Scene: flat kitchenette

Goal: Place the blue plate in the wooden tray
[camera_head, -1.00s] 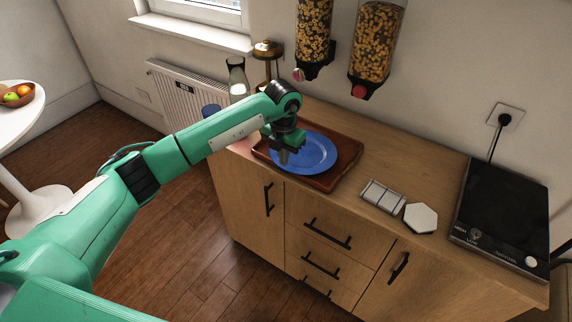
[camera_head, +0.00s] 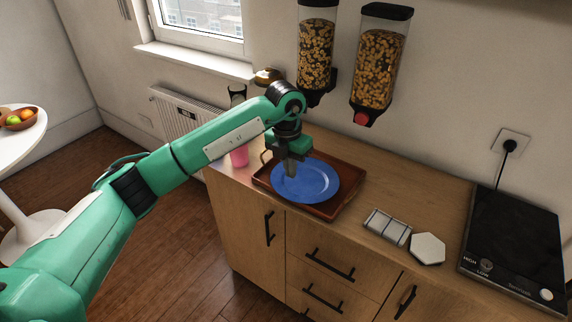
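The blue plate (camera_head: 308,184) lies in the wooden tray (camera_head: 349,182), a reddish-brown tray with a raised rim, on the counter. The plate looks nearly flat and sits toward the tray's left side. My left gripper (camera_head: 291,171) points down at the plate's back-left part, its fingertips overlapping the plate in the picture. Whether the fingers touch or pinch the rim cannot be told, and their gap is not clear. My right gripper is not in view.
A pink cup (camera_head: 239,156) stands left of the tray, partly behind my arm. White coasters (camera_head: 428,248) and a black hotplate (camera_head: 512,240) are to the right. Cereal dispensers (camera_head: 379,70) hang above the counter. The counter just right of the tray is clear.

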